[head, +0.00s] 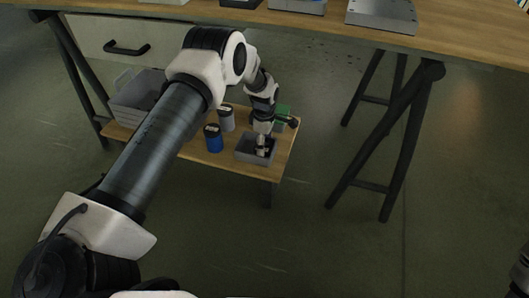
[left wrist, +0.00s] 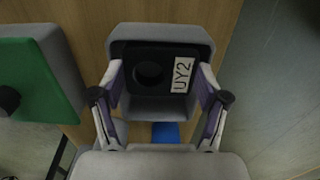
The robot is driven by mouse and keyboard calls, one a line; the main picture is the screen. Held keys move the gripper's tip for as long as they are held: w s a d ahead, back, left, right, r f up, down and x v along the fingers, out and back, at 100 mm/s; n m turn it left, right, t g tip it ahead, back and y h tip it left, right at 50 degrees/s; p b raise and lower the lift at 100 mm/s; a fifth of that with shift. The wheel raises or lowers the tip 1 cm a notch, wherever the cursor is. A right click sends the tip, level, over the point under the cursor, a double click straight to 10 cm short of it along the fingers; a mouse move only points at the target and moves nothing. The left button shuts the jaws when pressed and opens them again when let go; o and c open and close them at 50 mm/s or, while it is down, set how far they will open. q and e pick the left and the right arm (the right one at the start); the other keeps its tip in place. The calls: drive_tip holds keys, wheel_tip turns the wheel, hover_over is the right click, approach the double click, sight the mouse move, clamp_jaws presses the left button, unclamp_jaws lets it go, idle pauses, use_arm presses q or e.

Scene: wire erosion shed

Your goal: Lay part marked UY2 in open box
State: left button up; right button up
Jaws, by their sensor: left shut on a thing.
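The part marked UY2 (left wrist: 150,73) is a dark block with a round hole and a white label. It sits between the fingers of my left gripper (left wrist: 160,105), which is shut on it. In the head view, my left gripper (head: 261,150) reaches down into the open grey box (head: 243,156) on the low wooden bench. In the left wrist view, the grey box (left wrist: 160,33) shows around the part, which lies within its outline. I cannot tell whether the part touches the box floor. My right gripper cannot be made out.
A blue canister (head: 213,139) and a grey canister (head: 226,120) stand left of the box. A green-topped thing (head: 284,112) stands close behind it. Stacked grey bins (head: 140,95) are at the bench's left. A higher table (head: 430,30) stands above and behind.

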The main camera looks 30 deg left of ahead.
use_arm(q)
wheel_tip(320, 180, down, 2)
drive_tip(key=shift+f+b, duration=0.15)
drive_tip(key=shift+b, duration=0.95)
drive_tip(key=shift+s+f, duration=0.1)
drive_tip(key=shift+s, duration=0.1)
drive_tip(key=shift+o, duration=1.7)
drive_tip(key=shift+d+f, duration=0.1)
drive_tip(key=shift+f, duration=0.55)
drive_tip(key=shift+s+f, duration=0.1)
drive_tip(key=o, duration=1.4)
drive_tip(key=r+p, duration=0.1)
drive_tip(key=r, duration=0.1)
drive_tip(key=r+p, duration=0.1)
drive_tip(key=r, duration=0.2)
drive_tip(key=r+p, duration=0.2)
drive_tip(key=r, duration=0.1)
drive_tip(key=shift+w+r, duration=0.2)
drive_tip(key=shift+w, duration=0.1)
